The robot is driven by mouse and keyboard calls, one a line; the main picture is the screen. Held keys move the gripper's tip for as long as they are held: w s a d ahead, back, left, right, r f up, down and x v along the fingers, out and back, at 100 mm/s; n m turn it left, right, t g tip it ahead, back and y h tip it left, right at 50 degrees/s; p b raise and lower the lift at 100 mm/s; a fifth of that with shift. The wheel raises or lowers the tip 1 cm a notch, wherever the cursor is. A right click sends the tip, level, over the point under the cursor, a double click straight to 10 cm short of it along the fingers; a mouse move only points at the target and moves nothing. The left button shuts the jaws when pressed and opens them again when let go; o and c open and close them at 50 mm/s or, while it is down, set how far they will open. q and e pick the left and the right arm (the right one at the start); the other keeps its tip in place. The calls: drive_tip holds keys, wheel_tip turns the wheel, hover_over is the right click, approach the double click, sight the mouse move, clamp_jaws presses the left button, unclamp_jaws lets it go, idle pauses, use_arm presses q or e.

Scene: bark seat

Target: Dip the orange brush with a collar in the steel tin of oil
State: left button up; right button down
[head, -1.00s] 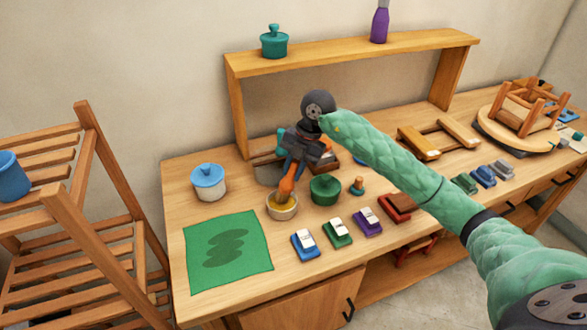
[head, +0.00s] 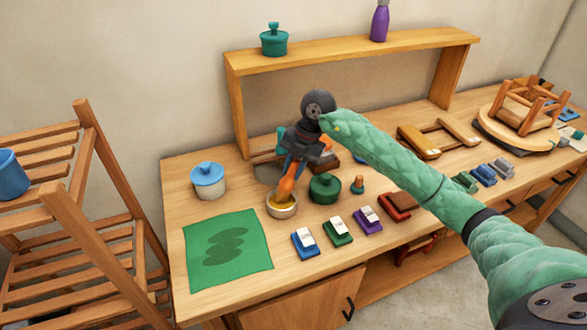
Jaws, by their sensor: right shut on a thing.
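The steel tin of oil (head: 282,210) stands on the workbench, with yellow oil showing inside its rim. My right gripper (head: 292,166) is shut on the orange brush (head: 287,188) and holds it upright, slightly tilted, over the tin. The brush's lower end is down at the tin's opening and touches or enters the oil; its tip is hidden, so I cannot tell how deep it is. The gripper's dark body and my arm hide part of the bench behind. My left gripper is not in view.
A green lidded pot (head: 325,189) stands close right of the tin. A white pot with a blue lid (head: 208,181) stands at the left, behind a green cloth (head: 228,252). Several coloured blocks (head: 338,231) line the front. A wooden shelf (head: 350,58) rises at the back.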

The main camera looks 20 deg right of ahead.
idle(0.7)
drive_tip(key=shift+r+p, duration=1.75)
drive_tip(key=shift+r, duration=1.7)
